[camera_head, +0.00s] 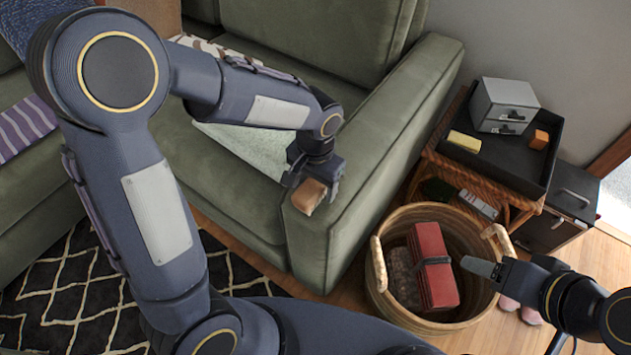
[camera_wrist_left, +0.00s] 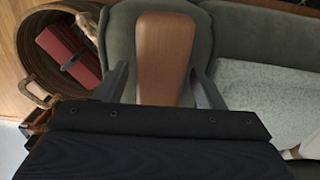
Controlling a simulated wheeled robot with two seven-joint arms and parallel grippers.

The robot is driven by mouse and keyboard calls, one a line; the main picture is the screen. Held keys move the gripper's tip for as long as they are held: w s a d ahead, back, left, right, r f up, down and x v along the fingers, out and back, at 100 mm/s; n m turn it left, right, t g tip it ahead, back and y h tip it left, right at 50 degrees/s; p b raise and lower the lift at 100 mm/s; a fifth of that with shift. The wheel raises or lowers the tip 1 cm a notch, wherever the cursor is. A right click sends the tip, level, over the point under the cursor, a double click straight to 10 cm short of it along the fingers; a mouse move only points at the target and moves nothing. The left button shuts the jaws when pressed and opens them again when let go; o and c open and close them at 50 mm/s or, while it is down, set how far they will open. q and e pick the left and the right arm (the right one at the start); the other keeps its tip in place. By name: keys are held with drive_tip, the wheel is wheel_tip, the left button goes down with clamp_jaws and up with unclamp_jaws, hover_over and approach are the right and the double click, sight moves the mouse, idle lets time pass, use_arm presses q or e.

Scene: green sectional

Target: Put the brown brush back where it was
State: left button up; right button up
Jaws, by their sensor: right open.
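The brown brush (camera_head: 310,193) is at the front end of the green sofa armrest (camera_head: 387,155). It has a wooden back and a paler side. My left gripper (camera_head: 314,184) is over it, with a finger on either side. In the left wrist view the brush (camera_wrist_left: 165,60) lies between the two fingertips; I cannot tell whether both press on it. I also cannot tell whether the brush touches the armrest. My right gripper (camera_head: 485,267) is open and empty near the right rim of the wicker basket (camera_head: 378,262).
The basket holds a red folded item (camera_head: 434,265) with a dark strap. To the right, a rattan stand bears a black tray (camera_head: 520,165) with a grey drawer box (camera_head: 503,104), a yellow block (camera_head: 464,141) and an orange block (camera_head: 539,139). A patterned rug (camera_head: 75,290) covers the floor at left.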

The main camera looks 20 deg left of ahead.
use_arm(q)
drive_tip(key=shift+r, duration=0.25)
wheel_tip(320, 180, up, 12)
drive_tip(key=p, duration=0.3)
drive_tip(key=s+a+r+n+t+h, duration=0.1)
drive_tip(key=s+a+n+t+h, duration=0.1)
drive_tip(key=s, duration=0.6)
drive_tip(key=s+a+r+n+t+h, duration=0.1)
drive_tip(key=s+a+n+t, duration=0.2)
drive_tip(key=s+a, duration=0.4)
drive_tip(key=shift+s+n+t+h, duration=0.3)
drive_tip(key=shift+s+n+h, duration=0.1)
drive_tip(key=shift+s, duration=0.15)
